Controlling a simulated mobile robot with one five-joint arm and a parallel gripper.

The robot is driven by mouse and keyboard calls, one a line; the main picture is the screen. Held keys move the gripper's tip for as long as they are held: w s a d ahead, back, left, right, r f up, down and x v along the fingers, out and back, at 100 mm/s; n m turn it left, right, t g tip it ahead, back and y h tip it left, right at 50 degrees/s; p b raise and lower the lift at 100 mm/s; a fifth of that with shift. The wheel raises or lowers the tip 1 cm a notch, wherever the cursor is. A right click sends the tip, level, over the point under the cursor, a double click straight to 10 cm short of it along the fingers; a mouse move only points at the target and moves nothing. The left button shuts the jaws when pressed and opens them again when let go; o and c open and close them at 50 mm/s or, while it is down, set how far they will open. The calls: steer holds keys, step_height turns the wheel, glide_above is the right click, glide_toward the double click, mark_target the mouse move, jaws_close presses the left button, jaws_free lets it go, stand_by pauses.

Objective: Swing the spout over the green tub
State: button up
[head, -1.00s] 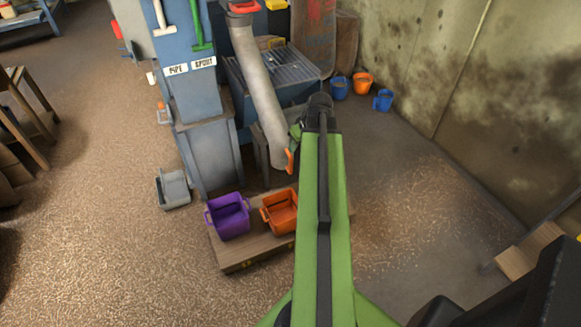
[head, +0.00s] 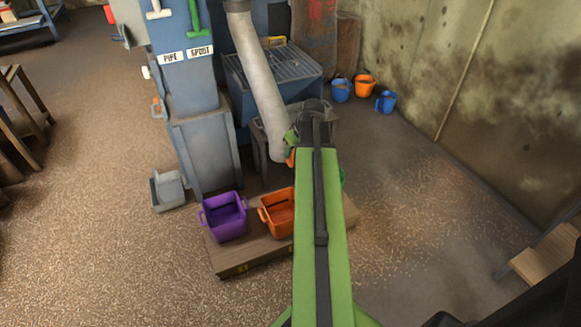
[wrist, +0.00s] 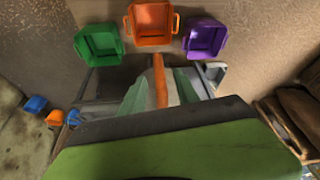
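The spout (head: 262,95) is a long grey pipe that slopes down to a lower end behind the orange tub (head: 278,210). Its orange handle (wrist: 160,82) stands between the fingers of my gripper (wrist: 162,78) in the wrist view, with a gap seeming to show beside it; the fingers look open around it. In the head view my gripper (head: 296,140) is beside the spout's lower end and hides most of the handle. The green tub (wrist: 100,42) is beside the orange tub in the wrist view; in the head view only its edge (head: 343,177) shows past my arm.
A purple tub (head: 225,216) stands left of the orange one on a low wooden platform (head: 250,255). A blue cabinet labelled PIPE and SPOUT (head: 187,75) is at the left. Blue and orange buckets (head: 364,86) stand by the wall.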

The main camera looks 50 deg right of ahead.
mark_target(291, 163)
steer(key=b+x, duration=0.2)
steer(key=x, duration=0.2)
steer(key=shift+c, duration=0.4)
jaws_close()
steer(key=shift+s+a, duration=0.1)
stand_by(0.9)
